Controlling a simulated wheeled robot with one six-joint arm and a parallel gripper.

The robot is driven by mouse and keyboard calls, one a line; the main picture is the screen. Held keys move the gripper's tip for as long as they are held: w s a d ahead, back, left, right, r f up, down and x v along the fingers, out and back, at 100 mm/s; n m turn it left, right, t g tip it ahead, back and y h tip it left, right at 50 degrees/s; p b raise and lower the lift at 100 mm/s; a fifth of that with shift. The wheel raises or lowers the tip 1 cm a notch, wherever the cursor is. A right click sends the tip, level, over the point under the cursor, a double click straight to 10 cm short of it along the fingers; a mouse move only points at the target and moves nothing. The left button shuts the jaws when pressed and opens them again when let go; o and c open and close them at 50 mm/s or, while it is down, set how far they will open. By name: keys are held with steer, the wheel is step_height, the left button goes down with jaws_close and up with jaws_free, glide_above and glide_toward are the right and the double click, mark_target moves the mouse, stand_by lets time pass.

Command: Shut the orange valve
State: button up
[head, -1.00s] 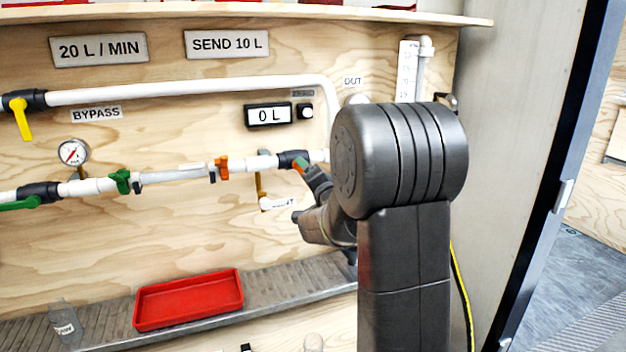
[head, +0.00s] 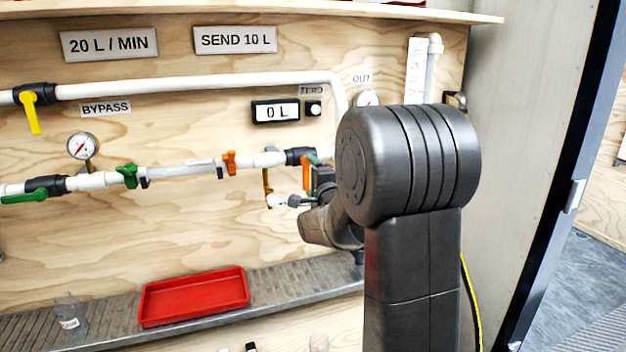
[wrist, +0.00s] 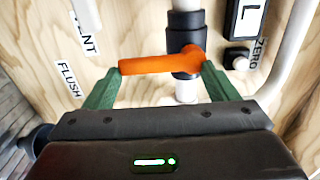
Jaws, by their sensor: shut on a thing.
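The orange valve handle (wrist: 150,64) lies across the white pipe in the wrist view, below the dark valve body (wrist: 186,36). My gripper (wrist: 162,72) has its green fingertips at the two ends of the handle, shut on it. In the head view the handle (head: 307,178) hangs down from the dark valve body (head: 299,156), crosswise to the pipe. My gripper (head: 319,179) is beside it there, mostly hidden by my arm.
An orange clip (head: 229,162) and a green clip (head: 127,175) sit on the same pipe to the left. A green-handled valve (head: 30,196) and a yellow-handled valve (head: 33,110) are farther left. A red tray (head: 194,296) lies on the shelf below. The display (head: 275,112) reads 0 L.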

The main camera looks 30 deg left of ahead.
stand_by(0.3)
steer(key=o, duration=1.3)
steer(key=shift+o, duration=0.2)
steer(key=v, duration=1.3)
steer(key=shift+s+d+b, duration=0.25)
steer(key=shift+s+b, duration=0.05)
steer(key=shift+b, duration=0.05)
steer(key=shift+w+a, duration=0.1)
steer(key=x, duration=1.3)
steer(key=shift+w+a+p, duration=0.15)
steer(key=shift+w+p, duration=0.1)
steer(key=shift+p, duration=0.1)
